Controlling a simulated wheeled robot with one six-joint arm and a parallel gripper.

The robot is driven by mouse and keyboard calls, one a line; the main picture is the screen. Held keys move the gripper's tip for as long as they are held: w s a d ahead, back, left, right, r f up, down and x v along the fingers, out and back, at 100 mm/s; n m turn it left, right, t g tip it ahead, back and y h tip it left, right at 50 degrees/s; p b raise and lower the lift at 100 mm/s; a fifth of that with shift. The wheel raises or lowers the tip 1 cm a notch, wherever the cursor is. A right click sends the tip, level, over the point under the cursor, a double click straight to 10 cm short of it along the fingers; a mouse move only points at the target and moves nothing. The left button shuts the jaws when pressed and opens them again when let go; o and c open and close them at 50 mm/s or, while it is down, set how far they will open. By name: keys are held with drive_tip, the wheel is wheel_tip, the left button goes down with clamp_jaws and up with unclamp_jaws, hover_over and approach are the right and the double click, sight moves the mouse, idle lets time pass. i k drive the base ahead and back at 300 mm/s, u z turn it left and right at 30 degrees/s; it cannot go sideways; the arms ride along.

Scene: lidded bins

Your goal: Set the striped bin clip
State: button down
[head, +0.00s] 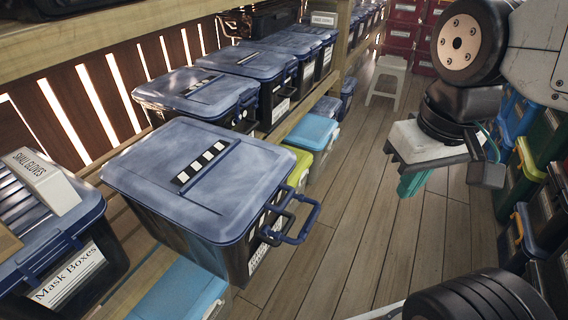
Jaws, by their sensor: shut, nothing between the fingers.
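The striped bin (240,190) is a large dark bin with a blue lid and a black-and-white striped label (206,160). It stands on the shelf at the left centre in the head view. Its blue clip (303,222) is a looped frame on the right-hand front side. It stands out from the bin wall, not flat against it. My gripper (413,183) hangs over the aisle, right of the bin and clear of the clip. It is shut and empty; its fingertips are only partly visible.
A bin labelled Mask Boxes (75,275) stands at the left, with a Small Gloves box (42,180) on it. More blue-lidded bins (195,92) line the shelf behind. Light-blue-lidded bins (180,292) sit lower. The wooden aisle floor (350,210) is clear; a white stool (387,80) stands farther back.

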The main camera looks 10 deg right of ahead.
sight(266, 230)
drive_tip(key=u, duration=0.45)
drive_tip(key=k, duration=1)
drive_tip(key=u, duration=0.5)
drive_tip(key=k, duration=0.65)
